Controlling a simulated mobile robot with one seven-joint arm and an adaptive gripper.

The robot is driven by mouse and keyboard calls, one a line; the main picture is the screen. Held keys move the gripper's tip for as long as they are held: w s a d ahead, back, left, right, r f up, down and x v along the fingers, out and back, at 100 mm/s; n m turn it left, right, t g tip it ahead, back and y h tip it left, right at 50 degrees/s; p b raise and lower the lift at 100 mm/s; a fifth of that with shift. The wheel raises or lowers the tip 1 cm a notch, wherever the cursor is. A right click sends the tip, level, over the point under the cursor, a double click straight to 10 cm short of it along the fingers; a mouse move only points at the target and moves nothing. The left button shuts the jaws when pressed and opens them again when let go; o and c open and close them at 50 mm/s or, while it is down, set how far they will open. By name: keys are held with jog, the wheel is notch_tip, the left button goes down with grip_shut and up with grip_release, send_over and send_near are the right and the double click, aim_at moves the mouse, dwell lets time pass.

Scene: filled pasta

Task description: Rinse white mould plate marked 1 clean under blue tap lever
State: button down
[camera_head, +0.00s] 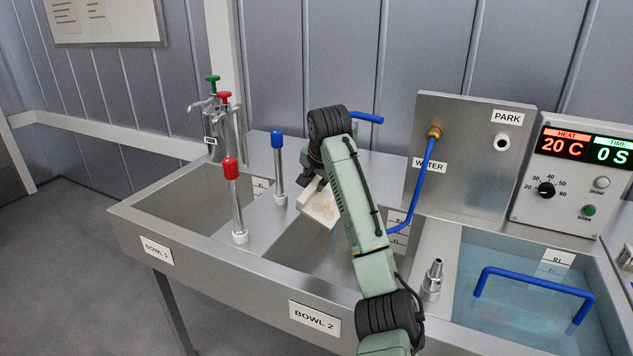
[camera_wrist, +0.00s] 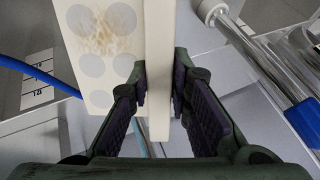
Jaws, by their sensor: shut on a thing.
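My gripper (camera_head: 312,182) is shut on the edge of the white mould plate (camera_head: 322,208) and holds it tilted over bowl 2 (camera_head: 300,255). In the wrist view, my fingers (camera_wrist: 158,95) pinch the plate's rim. The plate face (camera_wrist: 88,45) has grey round hollows, with brown residue smeared over the upper ones. No number mark is visible on it. The blue tap lever (camera_head: 367,118) sticks out behind my arm; the tap's body is mostly hidden. A thin bluish line hangs below the plate; I cannot tell whether it is running water.
A red-topped post (camera_head: 232,190) and a blue-topped post (camera_head: 278,165) stand left of my gripper. A blue hose (camera_head: 421,180) hangs from the WATER panel (camera_head: 465,150). A metal nozzle (camera_head: 432,280) stands beside the water bath (camera_head: 480,325). Bowl 1 (camera_head: 190,205) looks empty.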

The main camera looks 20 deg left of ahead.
jog(key=shift+a+r, duration=0.1)
jog(key=shift+a, duration=0.15)
jog(key=shift+a+p, duration=0.55)
jog(key=shift+a, duration=0.25)
jog(key=shift+a, duration=0.3)
jog(key=shift+w, duration=0.25)
dwell(1.0)
jog(key=shift+w+d, duration=0.3)
jog(key=shift+w, duration=0.7)
jog(key=shift+w+d, duration=0.25)
jog(key=shift+w, duration=0.7)
